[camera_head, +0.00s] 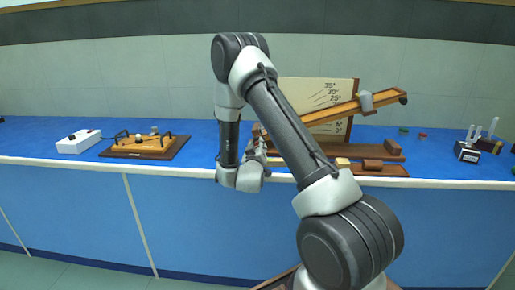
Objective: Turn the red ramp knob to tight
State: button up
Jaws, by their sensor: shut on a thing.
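The wooden ramp (345,111) stands on the blue bench, tilted up to the right in front of a pale angle board (300,92) with degree marks. A grey block (366,102) sits high on the ramp. My gripper (259,146) is at the ramp's lower left end, by its pivot. It is shut on the red ramp knob there. The knob itself is hidden behind my gripper and arm, so its turn cannot be seen.
Wooden blocks (373,165) lie on the ramp's base at the front. A wooden board with black fittings (146,147) and a white box (78,142) stand to the left. A dark block with pale upright pieces (467,151) stands at the right.

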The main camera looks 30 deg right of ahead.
jog(key=shift+m, duration=0.3)
jog(key=m, duration=1.1)
jog(key=shift+s+d, duration=0.1)
jog(key=m, duration=0.5)
jog(key=shift+m, duration=0.4)
jog(key=shift+f+m, duration=0.15)
jog(key=shift+m, duration=1.95)
jog(key=o, duration=0.7)
jog(key=shift+s, duration=0.1)
jog(key=shift+o, duration=0.2)
